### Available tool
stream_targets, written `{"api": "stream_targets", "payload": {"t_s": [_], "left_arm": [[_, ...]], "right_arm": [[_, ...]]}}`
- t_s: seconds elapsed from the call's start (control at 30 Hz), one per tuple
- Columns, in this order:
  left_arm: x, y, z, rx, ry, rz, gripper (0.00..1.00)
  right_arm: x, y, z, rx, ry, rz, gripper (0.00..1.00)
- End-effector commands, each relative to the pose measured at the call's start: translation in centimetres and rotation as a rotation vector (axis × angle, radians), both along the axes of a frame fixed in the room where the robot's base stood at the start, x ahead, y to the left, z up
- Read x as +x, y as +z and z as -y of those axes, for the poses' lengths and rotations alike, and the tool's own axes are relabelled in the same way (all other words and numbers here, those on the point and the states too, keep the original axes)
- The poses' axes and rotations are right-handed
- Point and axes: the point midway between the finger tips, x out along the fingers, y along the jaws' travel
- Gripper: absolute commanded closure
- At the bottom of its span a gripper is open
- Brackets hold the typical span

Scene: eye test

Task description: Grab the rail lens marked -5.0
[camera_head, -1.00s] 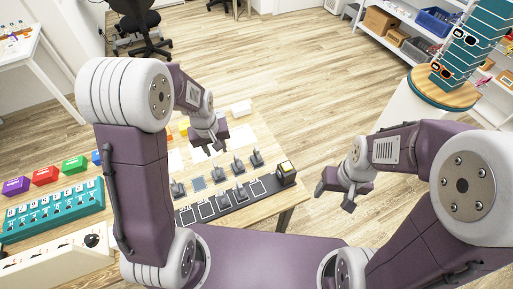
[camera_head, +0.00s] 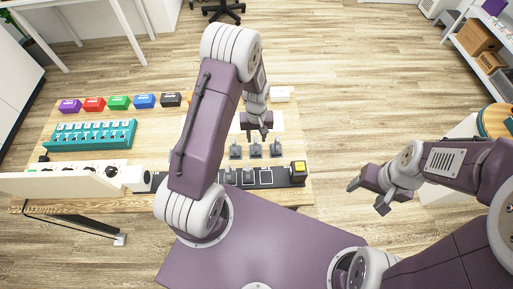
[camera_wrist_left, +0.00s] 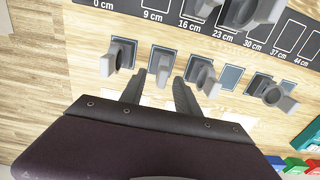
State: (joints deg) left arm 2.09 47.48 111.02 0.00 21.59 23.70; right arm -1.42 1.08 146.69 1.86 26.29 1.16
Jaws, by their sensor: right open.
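Several small grey lens holders stand in a row beside the black rail (camera_head: 267,179). Their markings are too small to read, so I cannot tell which is -5.0. My left gripper (camera_head: 257,130) is over the table behind this row. In the left wrist view its open fingers (camera_wrist_left: 159,76) point at the second lens holder (camera_wrist_left: 162,62), which sits between and just beyond the tips. One lens holder (camera_wrist_left: 122,53) stands to its left and another (camera_wrist_left: 203,75) to its right, close to the right finger. My right gripper (camera_head: 369,193) is open and empty, right of the table.
More lens holders sit on the rail, which has centimetre labels. A yellow-topped block (camera_head: 298,167) is at its right end. A teal rack (camera_head: 92,135), coloured boxes (camera_head: 119,102) and a white panel (camera_head: 65,180) occupy the table's left. My left arm hides part of the table.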

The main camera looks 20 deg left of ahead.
Motion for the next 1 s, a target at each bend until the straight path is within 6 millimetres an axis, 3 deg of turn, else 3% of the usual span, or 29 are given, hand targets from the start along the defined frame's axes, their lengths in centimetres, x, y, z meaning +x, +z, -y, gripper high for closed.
{"api": "stream_targets", "payload": {"t_s": [0.17, 0.4, 0.67, 0.8, 1.0], "left_arm": [[-0.1, -0.9, 0.0, 0.0, 0.0, -0.003, 0.62], [-0.3, -4.9, -0.1, 0.0, 0.0, -0.001, 0.62], [-0.2, -5.3, -0.1, 0.0, 0.0, 0.002, 0.62], [-0.2, -5.3, -0.1, 0.0, 0.0, 0.002, 1.0], [-0.2, -5.3, -0.1, 0.0, 0.0, 0.002, 1.0]], "right_arm": [[0.0, 0.3, 0.0, 0.0, 0.0, 0.0, 0.33], [0.0, 1.0, 0.0, 0.0, 0.0, 0.0, 0.33], [0.0, 0.9, 0.0, 0.0, 0.0, 0.0, 0.33], [0.0, 0.9, 0.0, 0.0, 0.0, 0.0, 0.33], [0.0, 0.9, 0.0, 0.0, 0.0, 0.0, 0.33]]}}
